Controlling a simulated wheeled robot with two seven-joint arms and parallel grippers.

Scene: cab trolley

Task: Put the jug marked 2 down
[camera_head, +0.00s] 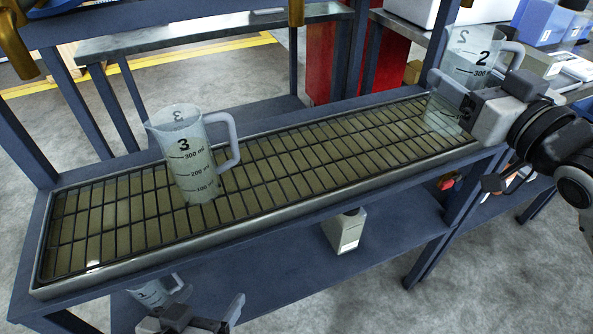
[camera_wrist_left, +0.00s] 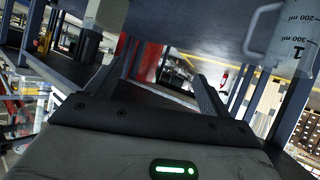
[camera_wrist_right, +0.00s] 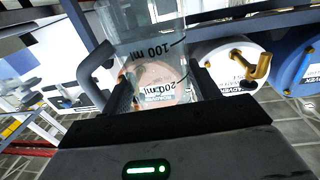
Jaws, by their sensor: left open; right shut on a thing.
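The clear jug marked 2 (camera_head: 476,62) is upright at the right end of the black wire grate (camera_head: 300,155). My right gripper (camera_head: 468,106) is shut on it from the right; the jug's wall also shows between the fingers in the right wrist view (camera_wrist_right: 150,45). I cannot tell whether its base touches the grate. A jug marked 3 (camera_head: 187,155) stands on the grate's left half, handle to the right. My left gripper (camera_head: 195,315) is open and empty, low in front of the trolley.
Another jug (camera_head: 150,292) is below the grate at the left, partly hidden; a jug marked 1 shows in the left wrist view (camera_wrist_left: 292,50). A white bottle (camera_head: 345,230) stands on the lower shelf. The grate between jugs 3 and 2 is clear.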

